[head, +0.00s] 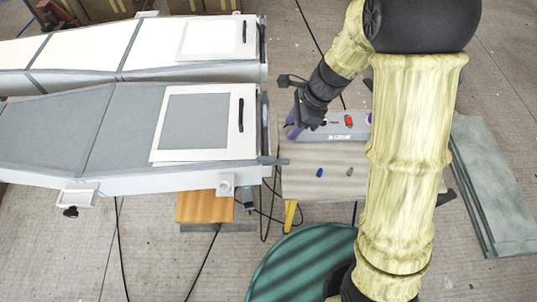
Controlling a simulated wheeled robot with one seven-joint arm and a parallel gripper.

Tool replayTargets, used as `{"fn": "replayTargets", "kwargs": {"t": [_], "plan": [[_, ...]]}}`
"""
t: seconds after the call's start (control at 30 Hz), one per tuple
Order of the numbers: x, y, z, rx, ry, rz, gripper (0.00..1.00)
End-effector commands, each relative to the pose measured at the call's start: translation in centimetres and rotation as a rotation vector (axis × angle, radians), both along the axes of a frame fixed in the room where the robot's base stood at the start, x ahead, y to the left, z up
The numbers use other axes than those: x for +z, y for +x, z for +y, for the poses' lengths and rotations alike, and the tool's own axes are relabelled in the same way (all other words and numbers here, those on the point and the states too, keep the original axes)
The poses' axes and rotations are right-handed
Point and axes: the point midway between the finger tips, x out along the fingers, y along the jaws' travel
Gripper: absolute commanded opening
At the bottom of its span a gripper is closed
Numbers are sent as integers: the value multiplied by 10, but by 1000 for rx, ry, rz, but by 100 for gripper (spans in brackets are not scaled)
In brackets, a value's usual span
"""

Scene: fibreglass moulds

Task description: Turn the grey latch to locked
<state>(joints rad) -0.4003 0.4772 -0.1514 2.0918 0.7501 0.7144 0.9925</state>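My gripper (295,127) is black with purple finger parts. It hangs at the left end of a long grey box (343,132) on a low bench (305,187). I cannot tell whether it touches the box or whether its fingers are apart. A red part (349,121) sits on the box's top, with a small dark mark to its left. A small grey piece (350,171) and a small blue piece (320,172) lie on the bench in front of the box. I cannot tell for sure which part is the grey latch; the gripper hides the box's left end.
Two long moulds, a grey-topped one (120,125) and a white-topped one (90,45), fill the left side close to the gripper. Grey-green boards (490,190) lie at right. Black cables run over the floor. A green round surface (305,262) is in front.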

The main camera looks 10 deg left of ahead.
Motion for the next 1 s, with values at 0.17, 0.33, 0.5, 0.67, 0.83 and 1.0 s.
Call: {"fn": "replayTargets", "kwargs": {"t": [0.17,0.33,0.5,0.67,0.83,1.0], "plan": [[-4,-1,1,0,0,1,38],[-21,-3,8,1,-1,3,38],[-48,-5,18,2,-1,4,38],[-74,-8,29,2,-2,3,38],[-102,-10,40,1,-2,2,38],[-129,-13,50,2,-2,2,38]]}}
